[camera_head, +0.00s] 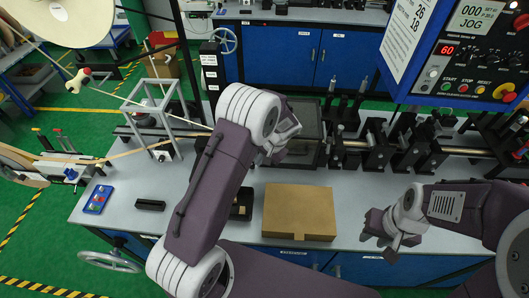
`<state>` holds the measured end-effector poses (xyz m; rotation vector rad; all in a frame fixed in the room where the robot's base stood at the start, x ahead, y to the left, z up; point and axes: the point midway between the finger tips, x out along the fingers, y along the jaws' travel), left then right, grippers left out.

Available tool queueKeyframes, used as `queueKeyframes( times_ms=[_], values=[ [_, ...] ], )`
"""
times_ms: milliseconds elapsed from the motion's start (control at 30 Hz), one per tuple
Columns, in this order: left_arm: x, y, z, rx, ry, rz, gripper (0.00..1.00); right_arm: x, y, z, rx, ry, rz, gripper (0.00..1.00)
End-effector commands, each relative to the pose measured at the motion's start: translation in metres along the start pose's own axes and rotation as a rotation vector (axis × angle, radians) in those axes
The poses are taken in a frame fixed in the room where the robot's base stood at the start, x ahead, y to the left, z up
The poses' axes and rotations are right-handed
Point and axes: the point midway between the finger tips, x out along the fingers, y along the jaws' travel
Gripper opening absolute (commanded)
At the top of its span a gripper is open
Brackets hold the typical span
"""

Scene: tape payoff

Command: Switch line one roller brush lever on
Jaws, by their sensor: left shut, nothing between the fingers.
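My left gripper (287,135) is shut and empty. It is above the workbench, at the near left side of a dark framed unit (310,132) on the machine line. My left arm hides part of the bench and line behind it. Two thin upright levers or posts with pale tops (362,86) stand beyond that unit. I cannot tell which part is the line one roller brush lever. My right gripper (387,238) hangs over the bench's front edge at the right, well away from the line. Its fingers are too unclear to tell their opening.
A brown cardboard box (299,212) lies on the grey bench between my grippers. A blue control panel (466,55) hangs at the upper right. Black roller stands (376,150) line the bench's rear right. A blue tray (97,199) and black block (149,205) lie at the left.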

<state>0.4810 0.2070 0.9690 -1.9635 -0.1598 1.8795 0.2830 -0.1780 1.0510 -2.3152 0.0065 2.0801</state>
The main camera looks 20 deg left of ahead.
Motion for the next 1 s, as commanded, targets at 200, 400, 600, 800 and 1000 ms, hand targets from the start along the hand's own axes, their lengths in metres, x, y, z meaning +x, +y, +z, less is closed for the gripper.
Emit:
queueKeyframes(
  times_ms=[200,400,600,800,1000],
  values=[
    [0.008,-0.031,0.000,-0.002,0.000,0.000,0.00,-0.015,0.000,-0.002,0.000,0.000,0.000,0.32],
    [0.012,-0.037,0.000,-0.001,0.002,-0.001,0.00,-0.016,0.000,-0.002,0.000,0.000,0.000,0.32],
    [0.012,-0.037,-0.001,-0.001,0.002,-0.001,0.00,-0.016,0.000,-0.002,0.000,0.000,0.000,0.32],
    [0.016,-0.053,0.009,-0.018,0.025,0.063,0.00,-0.017,0.000,-0.002,0.000,-0.001,0.000,0.32],
    [0.025,-0.060,0.013,-0.018,0.043,0.087,0.00,-0.009,0.000,-0.001,0.000,0.000,0.000,0.32]
  ],
)
